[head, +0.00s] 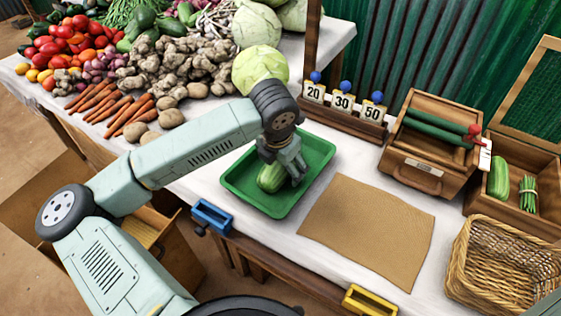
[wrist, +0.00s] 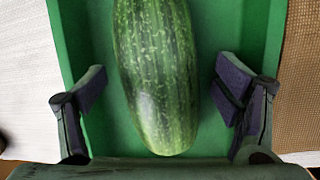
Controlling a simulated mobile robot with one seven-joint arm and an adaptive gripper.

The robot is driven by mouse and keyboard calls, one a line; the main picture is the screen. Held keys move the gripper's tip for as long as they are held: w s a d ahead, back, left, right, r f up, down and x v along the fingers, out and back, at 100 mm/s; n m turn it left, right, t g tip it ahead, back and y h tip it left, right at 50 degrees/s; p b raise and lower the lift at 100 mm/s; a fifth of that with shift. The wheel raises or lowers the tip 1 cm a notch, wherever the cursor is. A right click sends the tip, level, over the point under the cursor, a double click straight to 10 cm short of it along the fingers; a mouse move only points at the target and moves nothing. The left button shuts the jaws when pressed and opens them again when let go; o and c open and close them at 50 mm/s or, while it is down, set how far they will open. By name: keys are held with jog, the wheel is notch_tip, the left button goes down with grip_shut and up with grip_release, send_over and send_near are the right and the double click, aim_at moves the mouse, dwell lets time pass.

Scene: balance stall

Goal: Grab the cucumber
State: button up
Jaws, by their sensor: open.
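A green striped cucumber (wrist: 157,75) lies in the green tray (head: 312,160). In the head view the cucumber (head: 270,178) is partly hidden by my gripper (head: 287,175). In the wrist view my gripper (wrist: 160,105) is open, with one finger on each side of the cucumber and a gap to it on both sides. The upper end of the cucumber runs out of the wrist view.
A brown mat (head: 370,225) lies right of the tray. Price signs (head: 343,102), a wooden box with dark green rolls (head: 437,130), a wicker basket (head: 500,262) and a heap of vegetables (head: 165,65) stand around. A blue holder (head: 212,216) and a yellow one (head: 368,301) sit at the front edge.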

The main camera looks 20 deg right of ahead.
jog(key=shift+c, duration=0.4)
jog(key=c, duration=1.5)
